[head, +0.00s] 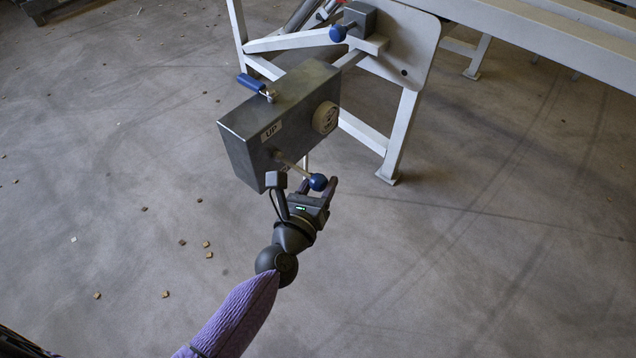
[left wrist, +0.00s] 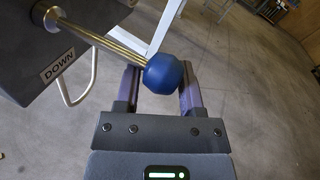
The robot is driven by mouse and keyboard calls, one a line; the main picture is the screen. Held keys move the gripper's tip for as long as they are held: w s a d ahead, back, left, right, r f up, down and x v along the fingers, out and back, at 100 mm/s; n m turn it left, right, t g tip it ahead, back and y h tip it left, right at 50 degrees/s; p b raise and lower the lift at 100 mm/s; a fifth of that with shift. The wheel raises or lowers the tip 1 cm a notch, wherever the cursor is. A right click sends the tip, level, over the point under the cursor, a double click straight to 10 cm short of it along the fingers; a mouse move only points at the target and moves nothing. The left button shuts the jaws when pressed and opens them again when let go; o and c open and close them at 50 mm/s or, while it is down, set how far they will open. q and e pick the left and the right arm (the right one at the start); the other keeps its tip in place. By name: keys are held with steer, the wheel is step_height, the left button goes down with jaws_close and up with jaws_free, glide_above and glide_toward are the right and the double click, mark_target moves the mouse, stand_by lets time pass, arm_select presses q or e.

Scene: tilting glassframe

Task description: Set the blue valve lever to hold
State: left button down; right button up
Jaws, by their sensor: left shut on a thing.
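A grey metal box (head: 285,112) with an "UP" label stands at upper centre in the head view. A metal rod with a blue ball knob (head: 318,182) sticks out of the box's near side. My left gripper (head: 317,189) is shut on this ball knob. My right gripper is not in view.
A round beige dial (head: 325,117) is on the box's right side. Small brown pieces (head: 206,244) lie on the concrete floor at left.

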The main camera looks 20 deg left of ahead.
arm_select(q)
steer(key=shift+w+a+r, duration=0.1)
steer(key=shift+a+r, duration=0.1)
steer(key=shift+r, duration=0.25)
steer(key=shift+c, duration=1.2)
jaws_free()
steer(key=shift+f, duration=0.1)
steer(key=shift+s, duration=0.2)
steer(key=s+p, duration=0.1)
steer(key=s, duration=0.8)
steer(key=shift+s+a+r, duration=0.2)
steer(key=shift+s+r, duration=0.15)
